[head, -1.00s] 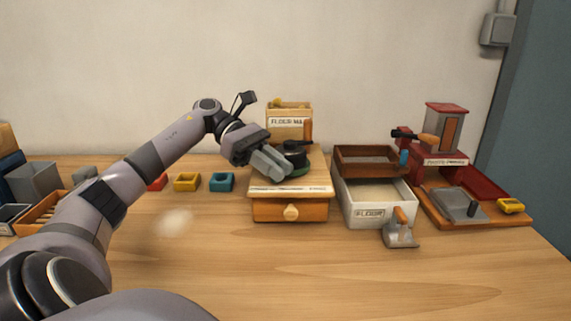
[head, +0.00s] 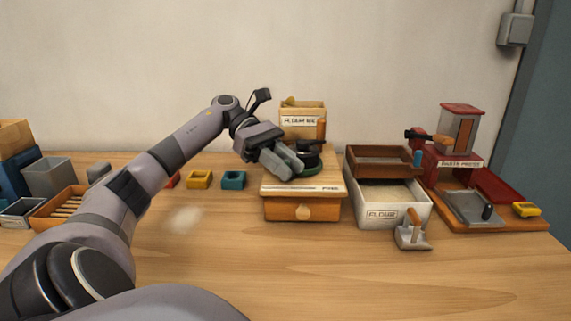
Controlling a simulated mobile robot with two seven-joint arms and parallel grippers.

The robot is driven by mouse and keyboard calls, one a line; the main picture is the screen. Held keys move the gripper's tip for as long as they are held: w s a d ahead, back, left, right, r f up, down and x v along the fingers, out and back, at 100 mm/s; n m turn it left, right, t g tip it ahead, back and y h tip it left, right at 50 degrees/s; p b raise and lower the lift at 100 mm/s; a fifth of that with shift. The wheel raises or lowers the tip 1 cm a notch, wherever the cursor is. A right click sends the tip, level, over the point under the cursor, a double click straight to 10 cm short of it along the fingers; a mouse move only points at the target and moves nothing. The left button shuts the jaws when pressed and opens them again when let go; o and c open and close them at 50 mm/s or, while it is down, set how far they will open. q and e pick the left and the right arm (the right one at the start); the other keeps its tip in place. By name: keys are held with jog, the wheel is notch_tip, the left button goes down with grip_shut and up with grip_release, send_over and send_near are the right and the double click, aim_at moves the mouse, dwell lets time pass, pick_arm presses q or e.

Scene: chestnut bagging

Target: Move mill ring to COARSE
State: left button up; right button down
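The mill (head: 302,207) is a wooden box with a drawer and round knob, standing mid-table. On its top sits a dark round part with a green rim, which looks like the mill ring (head: 310,160). A pale strip with small markings runs along the box's front top edge; I cannot read COARSE on it. My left gripper (head: 287,163) is at the left side of the ring, its grey fingers touching or very near it. The fingers overlap in this view, so their gap and any grip on the ring are hidden. My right gripper is out of view.
A flour bag box (head: 302,121) stands behind the mill. To the right are a brown tray (head: 382,165), a white flour bin (head: 392,214), a metal scoop (head: 412,237) and a red press (head: 460,140). Small coloured blocks and bins stand left. The front table is clear.

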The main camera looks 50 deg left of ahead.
pick_arm(q)
jog(key=shift+a, duration=0.1)
jog(key=v, duration=0.4)
jog(key=shift+a+r+p, duration=0.25)
jog(key=shift+r+p, duration=0.05)
jog(key=shift+p, duration=0.05)
jog(key=shift+p+v, duration=0.65)
jog(key=shift+v, duration=0.25)
jog(key=shift+s+a, duration=0.1)
jog(key=shift+a, duration=0.2)
jog(key=shift+s+d, duration=0.1)
